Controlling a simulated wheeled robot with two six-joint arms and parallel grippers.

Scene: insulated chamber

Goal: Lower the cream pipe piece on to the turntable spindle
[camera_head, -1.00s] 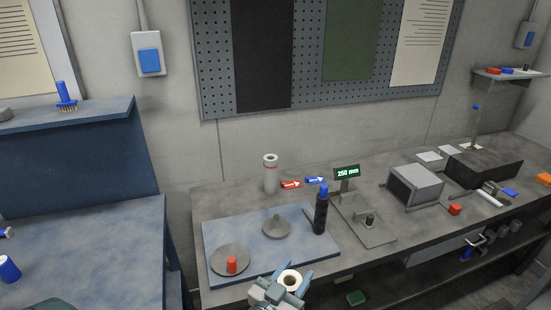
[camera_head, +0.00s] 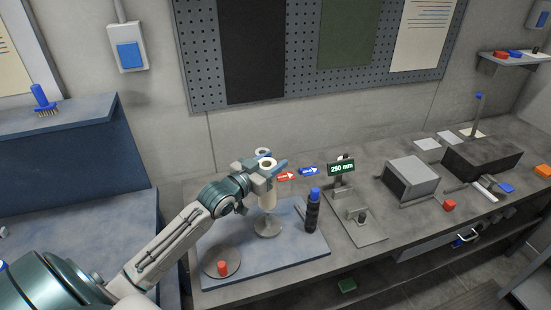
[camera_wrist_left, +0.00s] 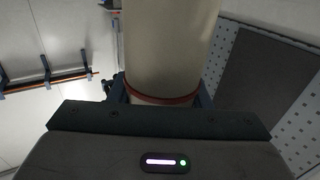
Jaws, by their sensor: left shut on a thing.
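The cream pipe piece (camera_head: 269,201) is upright in my left gripper (camera_head: 267,176), its open end facing up. Its lower end is over the grey turntable (camera_head: 267,229) on the blue mat; I cannot tell whether it touches the spindle, which the pipe hides. In the left wrist view the pipe (camera_wrist_left: 170,45) fills the middle, with a red-brown band (camera_wrist_left: 160,99) near the gripper body. My left gripper is shut on the pipe. My right gripper is not in view.
A black bottle with a blue cap (camera_head: 312,211) stands close right of the turntable. A grey disc with a red piece (camera_head: 222,268) is at front left. The display (camera_head: 341,168) reads 250 mm.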

